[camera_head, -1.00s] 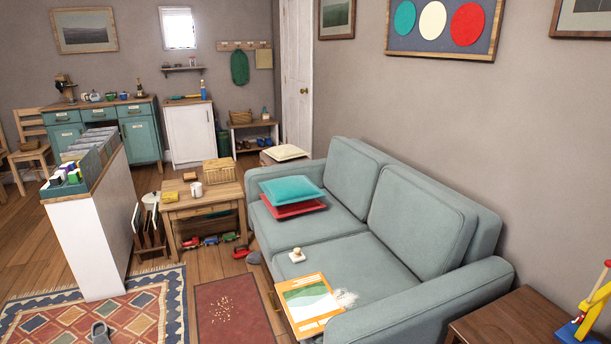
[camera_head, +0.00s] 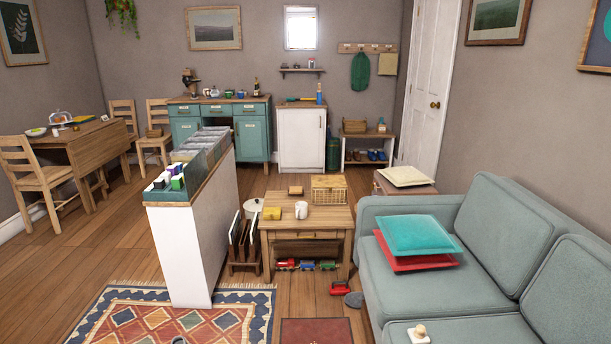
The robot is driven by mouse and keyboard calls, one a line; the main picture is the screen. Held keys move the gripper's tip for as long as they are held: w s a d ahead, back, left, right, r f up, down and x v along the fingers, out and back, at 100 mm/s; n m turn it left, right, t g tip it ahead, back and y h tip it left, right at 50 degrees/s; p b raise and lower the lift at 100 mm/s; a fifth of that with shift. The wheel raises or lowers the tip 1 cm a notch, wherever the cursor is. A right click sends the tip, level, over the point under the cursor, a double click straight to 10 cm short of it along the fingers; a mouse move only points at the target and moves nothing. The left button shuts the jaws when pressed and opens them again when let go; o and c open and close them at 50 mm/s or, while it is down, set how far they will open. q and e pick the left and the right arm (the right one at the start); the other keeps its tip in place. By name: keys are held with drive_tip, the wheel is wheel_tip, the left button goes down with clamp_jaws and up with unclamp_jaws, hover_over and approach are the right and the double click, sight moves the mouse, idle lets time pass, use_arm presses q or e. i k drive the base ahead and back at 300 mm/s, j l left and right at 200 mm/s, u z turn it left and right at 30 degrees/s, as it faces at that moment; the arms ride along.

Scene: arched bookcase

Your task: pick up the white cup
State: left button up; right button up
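A white cup (camera_head: 301,210) stands upright on the small wooden table (camera_head: 335,221) in the middle of the room, left of the sofa. Several small cups or pots (camera_head: 214,93) also show on the far teal cabinet, too small to tell apart.
A white divider with a teal top bin (camera_head: 192,245) stands left of the small table, with a rack of boards (camera_head: 243,242) between them. The grey-green sofa (camera_head: 430,262) fills the right. A patterned rug (camera_head: 180,318) lies in front. Floor at left is clear.

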sight(300, 212)
drive_tip(key=i+u, duration=0.2)
drive_tip(key=i, duration=1.25)
